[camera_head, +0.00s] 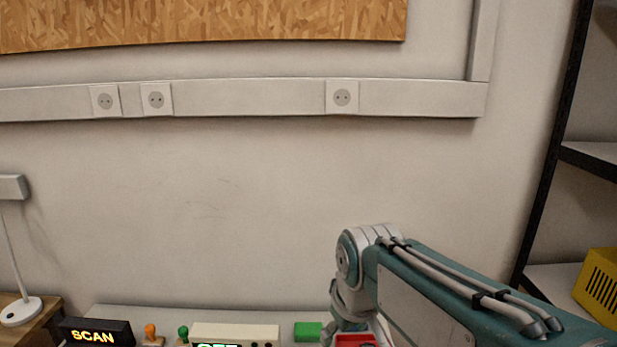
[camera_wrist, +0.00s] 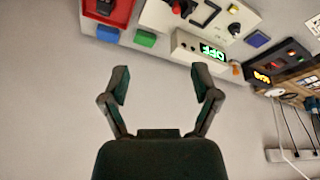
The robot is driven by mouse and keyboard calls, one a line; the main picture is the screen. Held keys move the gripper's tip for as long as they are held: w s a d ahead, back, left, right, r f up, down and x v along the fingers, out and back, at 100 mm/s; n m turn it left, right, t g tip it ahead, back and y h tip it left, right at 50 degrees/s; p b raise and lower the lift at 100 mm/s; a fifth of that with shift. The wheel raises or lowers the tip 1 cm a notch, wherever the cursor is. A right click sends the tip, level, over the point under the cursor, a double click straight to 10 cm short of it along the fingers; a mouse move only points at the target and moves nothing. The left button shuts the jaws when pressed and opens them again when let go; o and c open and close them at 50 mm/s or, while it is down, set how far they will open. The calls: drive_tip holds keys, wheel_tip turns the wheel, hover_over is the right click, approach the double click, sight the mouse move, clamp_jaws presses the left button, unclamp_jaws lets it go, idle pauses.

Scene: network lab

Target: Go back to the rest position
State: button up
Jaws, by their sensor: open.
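My gripper (camera_wrist: 163,84) shows in the wrist view with its two dark fingers spread apart and nothing between them. It hangs in front of a plain pale surface, apart from the devices at the top of that view. My teal and grey arm reaches in from the lower right of the head view, its wrist end near the bench. The gripper itself is hidden in the head view.
The bench carries a lit SCAN box (camera_head: 94,332), a beige device (camera_head: 236,332) with a green display, a green block (camera_head: 308,331) and a red tray (camera_head: 357,340). A blue block (camera_wrist: 107,33) shows in the wrist view. Shelving with a yellow box (camera_head: 598,285) stands right.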

drive_tip(key=s+d+f+m+t+h, duration=0.1)
drive_tip(key=s+d+f+m+t, duration=0.1)
drive_tip(key=s+d+m, duration=0.3)
drive_tip(key=s+d, duration=0.4)
drive_tip(key=s, duration=0.4)
drive_tip(key=shift+s+d+f+m, duration=0.3)
drive_tip(key=shift+d+f, duration=0.05)
drive_tip(key=shift+d, duration=0.05)
